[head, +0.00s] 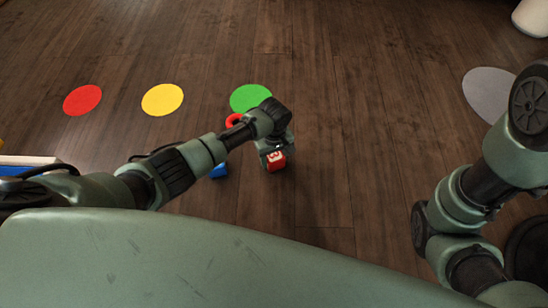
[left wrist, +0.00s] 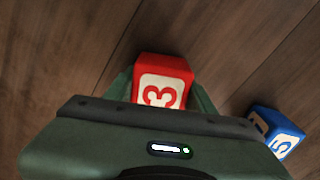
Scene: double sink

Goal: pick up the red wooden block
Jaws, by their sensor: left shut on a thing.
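The red wooden block (left wrist: 163,68) shows a white face with a red 3 in the left wrist view. It sits between the two fingers of my left gripper (left wrist: 162,92), which is shut on it. In the head view the red block (head: 277,160) shows below the tip of my left gripper (head: 271,153), near the middle of the picture. Whether the block touches the floor is hard to tell. My right arm is at the right of the head view, but its gripper is not in view.
A blue block (left wrist: 277,132) lies on the wooden floor beside my left gripper; it also shows in the head view (head: 218,171). Red (head: 82,100), yellow (head: 162,99) and green (head: 250,97) discs lie beyond. A grey disc (head: 488,94) is at the right. Floor right of the gripper is clear.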

